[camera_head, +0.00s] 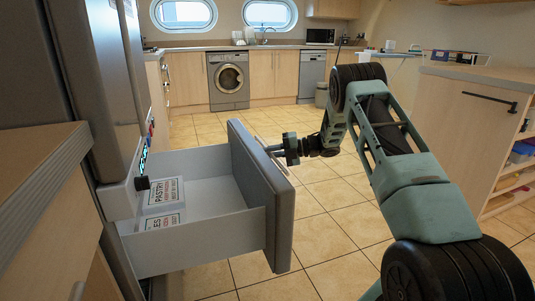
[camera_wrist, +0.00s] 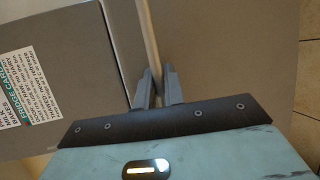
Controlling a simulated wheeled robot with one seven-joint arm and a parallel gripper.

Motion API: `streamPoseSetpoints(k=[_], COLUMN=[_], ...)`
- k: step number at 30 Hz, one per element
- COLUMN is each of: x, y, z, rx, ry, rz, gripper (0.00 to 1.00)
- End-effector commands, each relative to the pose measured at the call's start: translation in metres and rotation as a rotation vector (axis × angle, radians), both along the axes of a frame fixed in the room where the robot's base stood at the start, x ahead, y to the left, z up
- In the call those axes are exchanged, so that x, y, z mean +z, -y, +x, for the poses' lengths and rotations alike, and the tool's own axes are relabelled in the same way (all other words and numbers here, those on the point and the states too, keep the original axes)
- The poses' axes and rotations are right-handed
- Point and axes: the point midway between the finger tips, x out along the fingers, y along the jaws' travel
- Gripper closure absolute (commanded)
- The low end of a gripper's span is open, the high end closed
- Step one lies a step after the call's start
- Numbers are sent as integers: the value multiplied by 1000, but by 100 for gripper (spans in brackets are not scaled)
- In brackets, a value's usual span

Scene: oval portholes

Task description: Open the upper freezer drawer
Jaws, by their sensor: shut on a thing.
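The upper freezer drawer (camera_head: 262,195) is pulled well out of the grey fridge-freezer at the left in the head view. Its white inside shows, with boxes (camera_head: 163,196) lettered "PASTRY" and other words in it. My gripper (camera_head: 279,149) is at the top of the drawer's grey front, on its outer side. In the wrist view my gripper's fingers (camera_wrist: 155,88) are shut on the drawer's light bar handle (camera_wrist: 149,40). The drawer front (camera_wrist: 215,50) fills much of that view behind the fingers.
A wooden counter (camera_head: 40,170) stands close at the left. A wooden cabinet (camera_head: 455,125) with a dark handle stands at the right. The tiled floor (camera_head: 325,215) is clear beyond and beside the drawer. A washing machine (camera_head: 228,82) is at the back.

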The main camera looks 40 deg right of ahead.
Motion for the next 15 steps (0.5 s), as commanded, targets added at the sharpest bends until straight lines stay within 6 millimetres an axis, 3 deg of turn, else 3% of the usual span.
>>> streamPoseSetpoints(k=[2, 3, 15], x=[-1, -1, 1], y=[0, 0, 5], z=[0, 0, -4], rx=[-1, -1, -2], ry=[-2, -2, 0], rz=[-1, -1, -1], gripper=[100, 81, 80])
